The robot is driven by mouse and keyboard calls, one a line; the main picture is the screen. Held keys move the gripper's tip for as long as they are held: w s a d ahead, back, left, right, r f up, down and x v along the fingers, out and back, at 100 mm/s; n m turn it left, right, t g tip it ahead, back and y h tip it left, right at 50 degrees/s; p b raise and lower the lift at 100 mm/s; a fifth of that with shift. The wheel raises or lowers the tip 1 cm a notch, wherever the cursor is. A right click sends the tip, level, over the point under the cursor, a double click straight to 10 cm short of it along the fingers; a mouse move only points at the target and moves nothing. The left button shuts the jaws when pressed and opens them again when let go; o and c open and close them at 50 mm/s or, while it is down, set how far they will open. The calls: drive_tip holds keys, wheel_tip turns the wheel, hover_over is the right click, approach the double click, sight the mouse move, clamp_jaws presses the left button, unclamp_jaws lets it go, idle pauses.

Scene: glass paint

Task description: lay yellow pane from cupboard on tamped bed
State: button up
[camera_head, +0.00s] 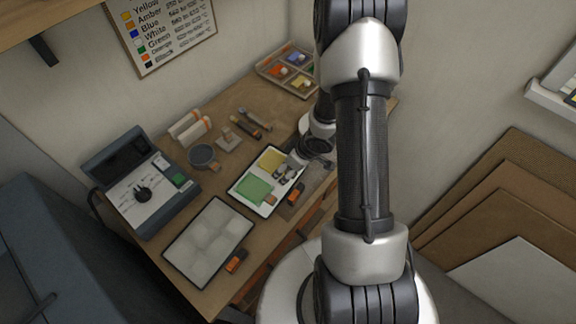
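A yellow pane (271,159) lies at the far end of a dark-rimmed white bed (241,188) on the workbench. A green pane (255,190) lies at the near end of the same bed. A second dark-rimmed bed (180,254) stands nearer me, with a pale, patchy surface and no pane on it. I cannot tell which bed is the tamped one. My gripper (284,172) is low over the right side of the bed with the panes, close to the yellow pane. It is small and partly dark here, so its fingers and any hold are unclear. I see no cupboard for certain.
A dark opened case (131,173) stands at the bench's left. A grey cup (203,156), white rolls (188,127) and brushes lie behind the beds. A compartment tray (289,68) stands at the back. Orange-and-black blocks (236,261) sit by the beds. My arm hides the bench's right part.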

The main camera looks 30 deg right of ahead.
drive_tip(key=o, duration=1.1)
drive_tip(key=shift+o, duration=0.2)
wheel_tip(320, 180, up, 7)
drive_tip(key=p, duration=0.7)
drive_tip(key=shift+p, duration=0.35)
